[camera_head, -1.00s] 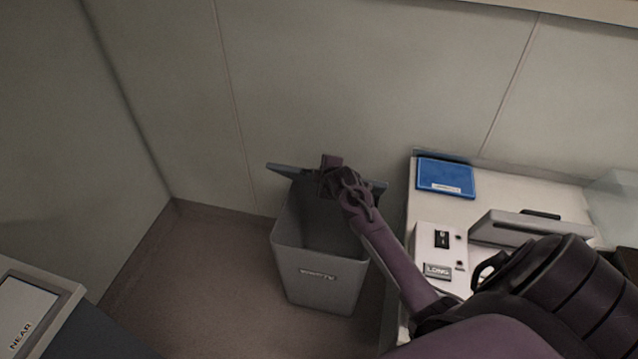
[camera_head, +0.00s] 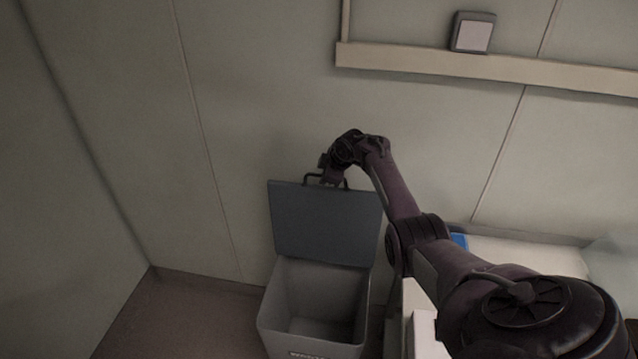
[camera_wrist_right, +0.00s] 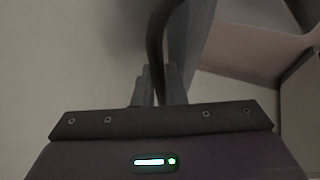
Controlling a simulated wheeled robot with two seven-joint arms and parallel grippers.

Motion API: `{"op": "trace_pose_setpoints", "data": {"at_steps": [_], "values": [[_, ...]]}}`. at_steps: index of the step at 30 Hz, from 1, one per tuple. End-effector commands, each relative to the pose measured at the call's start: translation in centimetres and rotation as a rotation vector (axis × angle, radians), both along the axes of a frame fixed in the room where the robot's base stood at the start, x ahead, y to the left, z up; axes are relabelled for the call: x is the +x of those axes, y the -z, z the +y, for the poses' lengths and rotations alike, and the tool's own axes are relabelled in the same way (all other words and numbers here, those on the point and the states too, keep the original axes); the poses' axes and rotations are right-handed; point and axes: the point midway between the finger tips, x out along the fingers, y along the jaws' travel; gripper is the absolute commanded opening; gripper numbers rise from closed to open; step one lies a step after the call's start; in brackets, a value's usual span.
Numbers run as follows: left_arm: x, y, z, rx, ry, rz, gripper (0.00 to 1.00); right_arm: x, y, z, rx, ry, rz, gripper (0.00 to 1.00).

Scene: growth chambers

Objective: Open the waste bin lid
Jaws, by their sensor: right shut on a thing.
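The waste bin (camera_head: 313,300) is a grey box on the floor against the wall, and its empty inside shows. Its dark blue-grey lid (camera_head: 325,222) stands raised, nearly upright, at the back of the bin. A dark loop handle (camera_head: 312,178) is on the lid's top edge. My right gripper (camera_head: 331,179) is shut on the handle. In the right wrist view the fingers (camera_wrist_right: 158,88) close around the dark handle bar (camera_wrist_right: 157,45). My left gripper is not in view.
A white bench (camera_head: 520,253) with a blue item (camera_head: 459,241) stands right of the bin, partly hidden by my right arm. A rail (camera_head: 430,62) with a small square box (camera_head: 473,32) runs along the wall above. Floor (camera_head: 180,315) left of the bin is clear.

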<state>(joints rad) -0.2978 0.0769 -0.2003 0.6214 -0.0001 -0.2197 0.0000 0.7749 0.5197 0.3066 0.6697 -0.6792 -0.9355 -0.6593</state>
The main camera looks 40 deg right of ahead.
Motion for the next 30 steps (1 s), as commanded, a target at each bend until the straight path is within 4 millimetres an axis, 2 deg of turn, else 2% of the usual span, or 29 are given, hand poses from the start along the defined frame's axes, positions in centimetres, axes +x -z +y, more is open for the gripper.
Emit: {"op": "trace_pose_setpoints", "data": {"at_steps": [6,18,19,24,30], "values": [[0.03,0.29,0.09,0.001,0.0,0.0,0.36,-0.17,0.29,-0.68,0.001,-0.003,0.005,0.0],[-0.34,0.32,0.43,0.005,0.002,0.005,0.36,-0.16,0.29,-0.73,0.0,-0.004,0.005,0.0],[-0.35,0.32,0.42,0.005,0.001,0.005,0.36,-0.16,0.29,-0.73,0.0,-0.004,0.005,0.12],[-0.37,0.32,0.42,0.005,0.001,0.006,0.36,-0.14,0.23,-0.75,0.0,-0.004,0.004,0.32],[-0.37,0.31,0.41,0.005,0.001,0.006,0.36,-0.13,0.16,-0.77,0.0,-0.003,0.003,0.32]]}}
